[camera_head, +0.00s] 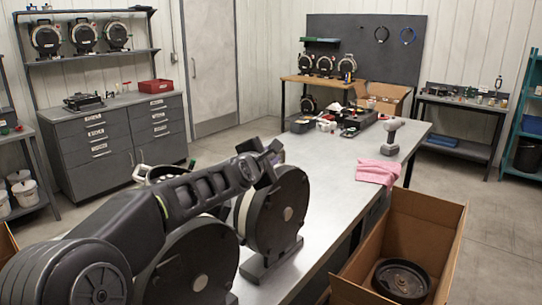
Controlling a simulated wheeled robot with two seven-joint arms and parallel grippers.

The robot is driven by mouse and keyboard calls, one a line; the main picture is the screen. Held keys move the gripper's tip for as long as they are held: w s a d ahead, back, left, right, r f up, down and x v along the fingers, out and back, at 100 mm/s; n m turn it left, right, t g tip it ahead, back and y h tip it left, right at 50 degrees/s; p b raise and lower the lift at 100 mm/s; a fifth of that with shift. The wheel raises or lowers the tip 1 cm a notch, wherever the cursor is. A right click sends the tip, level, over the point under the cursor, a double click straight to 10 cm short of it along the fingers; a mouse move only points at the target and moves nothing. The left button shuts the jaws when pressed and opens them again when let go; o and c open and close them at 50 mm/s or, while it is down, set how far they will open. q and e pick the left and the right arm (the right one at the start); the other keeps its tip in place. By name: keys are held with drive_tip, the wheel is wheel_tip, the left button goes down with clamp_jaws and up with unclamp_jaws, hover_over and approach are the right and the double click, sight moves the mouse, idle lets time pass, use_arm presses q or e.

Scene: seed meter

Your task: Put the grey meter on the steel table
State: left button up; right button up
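The steel table (325,185) runs from the foreground to the back middle. A dark grey round meter (288,214) with a flat foot is upright at its near end. A second dark round meter (198,268) is in front of it to the left, partly cut off by the bottom edge and my arm. My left gripper (264,163) is at the top rim of the first meter, overlapping it in view. Its fingers are partly hidden against the dark parts, so I cannot tell whether they grip. Which meter is the grey one is unclear. My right gripper is not in view.
An open cardboard box (428,235) with a black round part (402,280) stands right of the table. A pink cloth (377,172), a drill (392,136) and small containers (326,125) lie farther back. The tabletop's middle is clear. Several meters (83,36) stand on a left shelf.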

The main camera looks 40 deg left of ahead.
use_arm(q)
drive_tip(key=o, duration=0.4)
drive_tip(key=shift+s+d+r, duration=0.1)
drive_tip(key=shift+s, duration=0.05)
drive_tip(key=shift+o, duration=0.2)
drive_tip(key=shift+s, duration=0.1)
drive_tip(key=b+v, duration=0.1)
drive_tip(key=v, duration=1)
drive_tip(key=shift+s+b, duration=0.3)
drive_tip(key=shift+s, duration=0.05)
drive_tip(key=shift+d, duration=0.1)
